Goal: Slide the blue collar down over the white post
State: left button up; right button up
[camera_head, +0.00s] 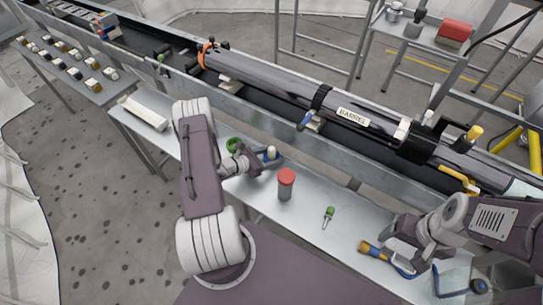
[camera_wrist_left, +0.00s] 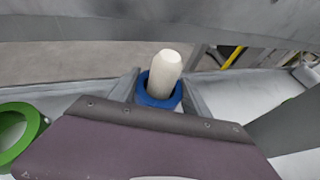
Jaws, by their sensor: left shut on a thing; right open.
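The white post (camera_wrist_left: 166,62) stands up through the blue collar (camera_wrist_left: 158,100) in the left wrist view. The collar is around the post, with the rounded white top rising above it. In the head view the post (camera_head: 271,151) shows as a small pale tip at my left gripper (camera_head: 266,158), and the collar is mostly hidden there. My left gripper is shut on the collar, with a finger on either side of it in the wrist view. The post's foot is hidden. My right gripper (camera_head: 414,257) is open, low over the right part of the bench.
A green ring (camera_wrist_left: 18,132) lies close to the left gripper. A red-topped grey cylinder (camera_head: 286,185), a small green-handled tool (camera_head: 329,213) and a yellow-and-blue tool (camera_head: 378,252) are on the bench (camera_head: 255,195). The long barrel (camera_head: 290,88) runs behind the bench.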

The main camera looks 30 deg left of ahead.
pick_arm(q)
jog(key=o, duration=1.6)
jog(key=shift+c, duration=0.2)
jog(key=shift+s, duration=0.1)
jog(key=v, duration=0.8)
jog(key=shift+a, duration=0.1)
jog(key=shift+s+a+r, duration=0.1)
jog(key=shift+s+r, duration=0.05)
jog(key=shift+s, duration=0.2)
